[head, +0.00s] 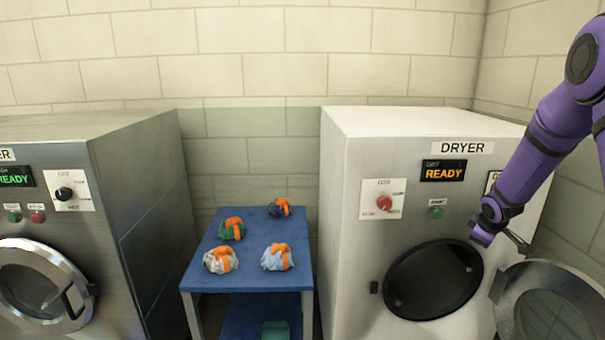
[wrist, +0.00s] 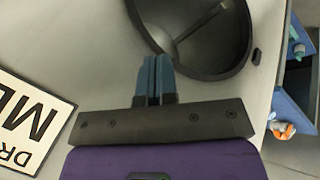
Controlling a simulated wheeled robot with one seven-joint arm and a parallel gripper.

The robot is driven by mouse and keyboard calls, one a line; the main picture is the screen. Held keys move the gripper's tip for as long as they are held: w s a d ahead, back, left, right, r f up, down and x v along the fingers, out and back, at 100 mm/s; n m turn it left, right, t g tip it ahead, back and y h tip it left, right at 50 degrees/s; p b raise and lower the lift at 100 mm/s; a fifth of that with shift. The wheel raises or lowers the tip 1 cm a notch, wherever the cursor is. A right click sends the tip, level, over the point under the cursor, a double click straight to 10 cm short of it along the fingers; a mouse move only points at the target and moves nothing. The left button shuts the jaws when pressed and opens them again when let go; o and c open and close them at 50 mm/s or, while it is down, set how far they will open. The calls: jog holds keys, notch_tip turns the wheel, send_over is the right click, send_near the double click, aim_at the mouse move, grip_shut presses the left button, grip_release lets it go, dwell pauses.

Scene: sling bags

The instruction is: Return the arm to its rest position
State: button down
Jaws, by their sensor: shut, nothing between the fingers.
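My purple arm reaches in from the right in the head view. My gripper (wrist: 155,80) is shut and empty, its blue fingers pressed together in the wrist view. In the head view its dark end (head: 481,236) is in front of the dryer (head: 345,180), close to the right upper edge of the dark round dryer opening (head: 433,280). The round opening also shows in the wrist view (wrist: 200,35), just beyond the fingertips. I cannot tell whether the gripper touches the dryer.
The dryer door (head: 508,300) hangs open at the lower right, near my gripper. A blue table (head: 250,281) with several sling bags, such as a green one (head: 229,232), stands left of the dryer. A grey washer (head: 125,160) is at the far left.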

jog(key=s+a+r+m, duration=0.2)
jog(key=s+a+r, duration=0.5)
jog(key=r, duration=0.4)
jog(key=s+a+r+m, duration=0.3)
jog(key=s+a+r, duration=0.1)
jog(key=s+r, duration=0.6)
jog(key=s+a+r+m, duration=0.1)
jog(key=s+a+r, duration=0.1)
jog(key=s, duration=0.6)
jog(key=s+a+r+m+y, duration=0.1)
jog(key=s+a, duration=0.3)
jog(key=s, duration=0.4)
jog(key=s+a+r+m+y, duration=0.1)
jog(key=s+a+r, duration=0.2)
jog(key=s, duration=0.5)
jog(key=shift+s+a+m+g, duration=0.15)
jog(key=shift+a+m+g, duration=0.15)
jog(key=shift+a, duration=0.3)
